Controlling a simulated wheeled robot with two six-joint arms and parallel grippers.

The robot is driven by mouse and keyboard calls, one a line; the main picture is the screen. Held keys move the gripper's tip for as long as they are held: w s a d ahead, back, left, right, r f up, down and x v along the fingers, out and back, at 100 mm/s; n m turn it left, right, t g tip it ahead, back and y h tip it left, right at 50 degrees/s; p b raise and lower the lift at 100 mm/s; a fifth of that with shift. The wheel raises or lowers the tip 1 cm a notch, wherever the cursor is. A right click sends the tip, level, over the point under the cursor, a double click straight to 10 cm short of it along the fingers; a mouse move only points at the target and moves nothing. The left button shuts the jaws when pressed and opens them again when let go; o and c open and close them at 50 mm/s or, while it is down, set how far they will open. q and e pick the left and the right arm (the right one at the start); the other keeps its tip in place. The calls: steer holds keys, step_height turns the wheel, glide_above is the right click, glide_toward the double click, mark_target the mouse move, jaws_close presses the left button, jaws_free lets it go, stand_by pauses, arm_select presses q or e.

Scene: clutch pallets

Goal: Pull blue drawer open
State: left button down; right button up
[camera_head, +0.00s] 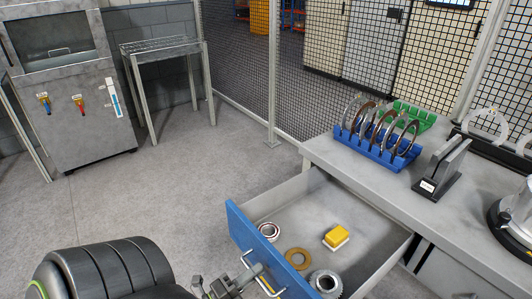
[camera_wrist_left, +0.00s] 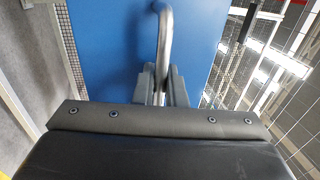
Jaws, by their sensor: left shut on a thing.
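The blue drawer front (camera_head: 243,236) stands well out from the bench, and its grey drawer box is open to view from above. A metal bar handle (camera_head: 268,289) runs along the outside of the blue front. My left gripper (camera_head: 257,271) is at this handle, with its fingers closed around the bar. In the left wrist view the two dark fingers (camera_wrist_left: 160,86) are shut on the handle (camera_wrist_left: 166,40), close to the blue panel (camera_wrist_left: 110,45). My right gripper is not in view.
Inside the drawer lie a bearing ring (camera_head: 268,231), a brown ring (camera_head: 298,258), a yellow-and-white block (camera_head: 337,236) and a gear-like part (camera_head: 326,284). The bench top (camera_head: 340,165) carries a blue rack (camera_head: 372,149) of rings. Open floor (camera_head: 170,205) lies left of the drawer.

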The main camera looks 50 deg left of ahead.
arm_select(q)
steer(key=shift+s, duration=0.4)
steer(key=c, duration=1.6)
jaws_free()
steer(key=b+v, duration=0.3)
steer(key=v, duration=1.4)
steer(key=shift+s+a, duration=0.15)
steer(key=shift+s, duration=0.1)
